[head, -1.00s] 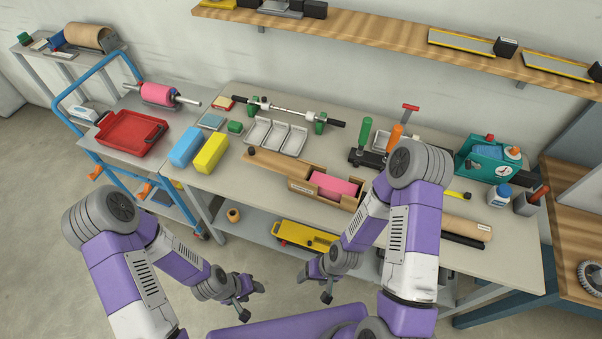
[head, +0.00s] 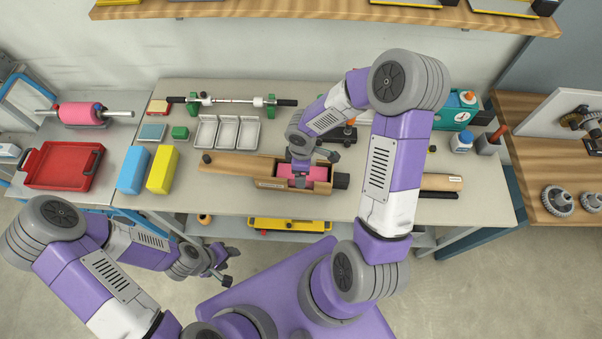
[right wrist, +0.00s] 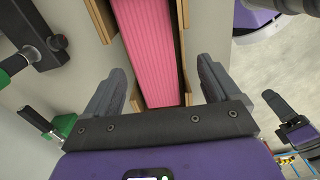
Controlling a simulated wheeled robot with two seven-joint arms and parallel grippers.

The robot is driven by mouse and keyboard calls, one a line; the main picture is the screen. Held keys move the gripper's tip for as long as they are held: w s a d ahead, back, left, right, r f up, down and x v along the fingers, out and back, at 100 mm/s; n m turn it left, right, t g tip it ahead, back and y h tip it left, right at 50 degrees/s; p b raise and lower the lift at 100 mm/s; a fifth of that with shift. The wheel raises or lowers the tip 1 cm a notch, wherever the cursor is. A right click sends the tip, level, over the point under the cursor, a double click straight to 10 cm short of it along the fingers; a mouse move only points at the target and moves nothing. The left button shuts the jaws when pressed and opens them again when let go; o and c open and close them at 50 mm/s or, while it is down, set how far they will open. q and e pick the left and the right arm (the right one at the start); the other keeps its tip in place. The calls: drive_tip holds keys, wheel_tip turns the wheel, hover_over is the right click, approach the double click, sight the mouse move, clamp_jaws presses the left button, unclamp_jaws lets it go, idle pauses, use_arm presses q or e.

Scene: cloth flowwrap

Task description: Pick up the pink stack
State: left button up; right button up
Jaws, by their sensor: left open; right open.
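The pink stack (head: 292,171) lies in a wooden box (head: 265,185) on the table. In the right wrist view the pink stack (right wrist: 148,45) runs between the box's wooden side walls. My right gripper (head: 300,177) is over the box from above. Its open fingers (right wrist: 160,85) straddle the stack in the right wrist view, with a gap on each side. I cannot tell how far above the stack they are. My left gripper (head: 222,265) is open and empty, in front of the table and away from the stack.
A blue block (head: 133,170) and a yellow block (head: 162,170) stand left of the box. White trays (head: 228,132) and a bar on green stands (head: 235,101) are behind it. A red tray (head: 63,166) lies far left.

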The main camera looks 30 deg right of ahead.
drive_tip(key=f, duration=0.3)
drive_tip(key=w+f+b, duration=0.1)
drive_tip(key=f, duration=0.1)
drive_tip(key=shift+d, duration=0.25)
drive_tip(key=shift+s+r, duration=0.1)
drive_tip(key=shift+s, duration=0.1)
drive_tip(key=shift+w, duration=0.1)
drive_tip(key=c, duration=1.1)
